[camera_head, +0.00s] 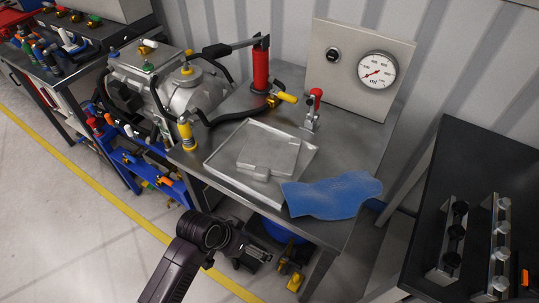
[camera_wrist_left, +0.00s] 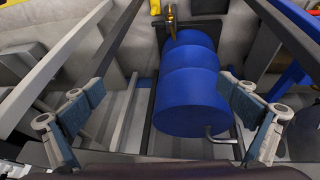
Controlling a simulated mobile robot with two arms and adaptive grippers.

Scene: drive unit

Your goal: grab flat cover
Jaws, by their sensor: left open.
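The flat cover (camera_head: 268,154) looks like a grey metal plate with an irregular outline, lying flat in a shallow light tray (camera_head: 222,172) on the metal workbench. My left gripper (camera_head: 252,256) is in front of the bench's front edge and lower in the picture than the cover, apart from it. In the left wrist view my left gripper (camera_wrist_left: 170,112) is open, with its two fingers wide apart and nothing between them. The flat cover does not show in the left wrist view. My right gripper is in neither view.
A blue cloth (camera_head: 332,195) lies beside the tray at the bench's front edge. A red hand pump (camera_head: 261,65), a toggle clamp (camera_head: 312,110) and a gauge panel (camera_head: 362,68) stand behind. A blue barrel (camera_wrist_left: 190,85) sits under the bench. A dark table (camera_head: 480,170) is at right.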

